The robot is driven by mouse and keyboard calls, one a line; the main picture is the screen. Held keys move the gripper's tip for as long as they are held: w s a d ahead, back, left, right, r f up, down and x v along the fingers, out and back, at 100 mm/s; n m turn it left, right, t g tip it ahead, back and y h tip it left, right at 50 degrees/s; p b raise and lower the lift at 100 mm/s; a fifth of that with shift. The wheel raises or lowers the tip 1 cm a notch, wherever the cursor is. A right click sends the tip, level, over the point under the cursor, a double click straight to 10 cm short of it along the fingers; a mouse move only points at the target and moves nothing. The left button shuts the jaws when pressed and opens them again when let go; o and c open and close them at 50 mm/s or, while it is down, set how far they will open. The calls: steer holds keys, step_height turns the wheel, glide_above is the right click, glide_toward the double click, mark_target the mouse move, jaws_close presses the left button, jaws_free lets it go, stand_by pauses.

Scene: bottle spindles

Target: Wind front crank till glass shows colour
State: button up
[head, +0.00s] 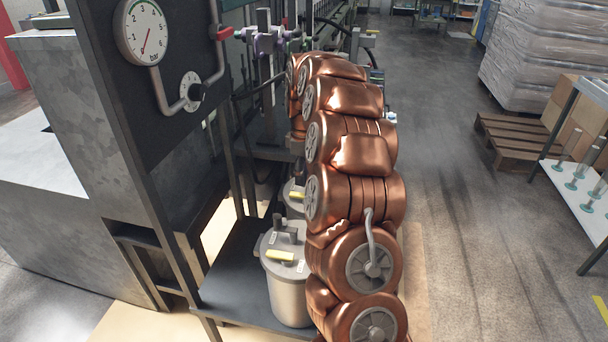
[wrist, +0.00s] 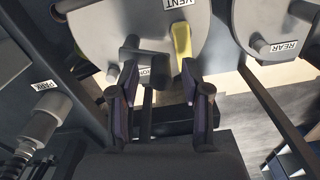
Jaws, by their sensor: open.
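The front pot (head: 290,301) is a pale grey cylinder with a flat lid on a dark shelf. A dark grey crank (head: 279,228) stands up from its lid beside a yellow lever (head: 280,256). In the wrist view the crank (wrist: 136,50) lies just beyond my gripper (wrist: 157,82), nearer its left finger. I cannot tell whether they touch. The gripper is open, with nothing seen held between its fingers. The yellow lever (wrist: 182,45) is beyond the right finger, below a VENT label. I cannot make out a sight glass. My arm hides the gripper in the head view.
A second pot (wrist: 278,25) labelled REAR stands beside the front one. A dark panel with a pressure gauge (head: 146,31) and a dial knob (head: 195,92) rises at left. Open floor lies right, before a wooden pallet (head: 512,141) and a side table (head: 578,197).

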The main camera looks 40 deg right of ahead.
step_height(320, 180, up, 11)
steer(key=shift+r, duration=0.2)
stand_by(0.3)
stand_by(1.3)
steer(key=s+a+r+m+p, duration=0.1)
steer(key=s+a+r+p, duration=0.15)
steer(key=s+a, duration=0.55)
steer(key=s+a+r+m+p, duration=0.1)
steer(key=s+a+r+p, duration=0.3)
steer(key=a, duration=0.6)
steer(key=s+a+f+m+g+p, duration=0.1)
steer(key=s+a, duration=0.3)
steer(key=s, duration=0.9)
steer(key=s+a+f+m+p, duration=0.2)
steer(key=s+a+f+m, duration=0.1)
steer(key=s, duration=0.9)
steer(key=shift+s+a+f+g, duration=0.15)
steer(key=shift+s+a+g, duration=0.25)
steer(key=shift+a, duration=0.3)
